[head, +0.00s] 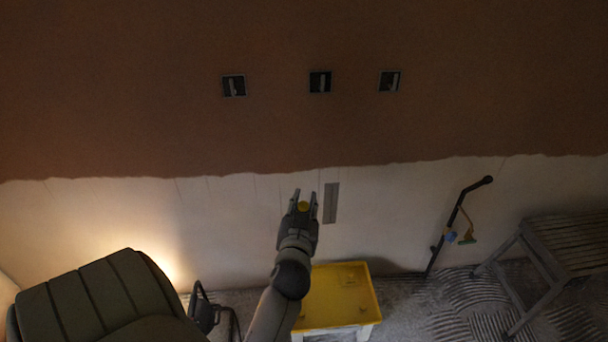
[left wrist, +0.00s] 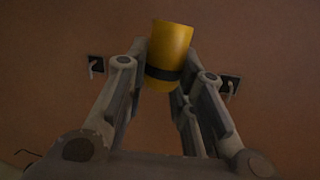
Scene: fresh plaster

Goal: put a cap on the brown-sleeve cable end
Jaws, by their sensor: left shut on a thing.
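My left gripper (head: 303,198) is shut on a yellow cap (head: 303,207), in front of the pale lower wall in the head view. In the left wrist view the cap (left wrist: 170,48) is a yellow cylinder with a dark band, tilted between the fingers. Three dark wall boxes sit in the brown plaster: left (head: 234,86), middle (head: 320,81) and right (head: 389,81). Each shows a pale cable end; sleeve colours are too dark to tell. Two boxes show in the left wrist view, one left (left wrist: 96,67) and one right (left wrist: 229,86) of the gripper. My right gripper is out of view.
A yellow-topped table (head: 350,302) stands below my left arm. A grey metal strip (head: 331,203) is against the lower wall. A black pole (head: 457,220) leans right of it, and a wooden slatted bench (head: 570,240) stands far right. The wall around the boxes is clear.

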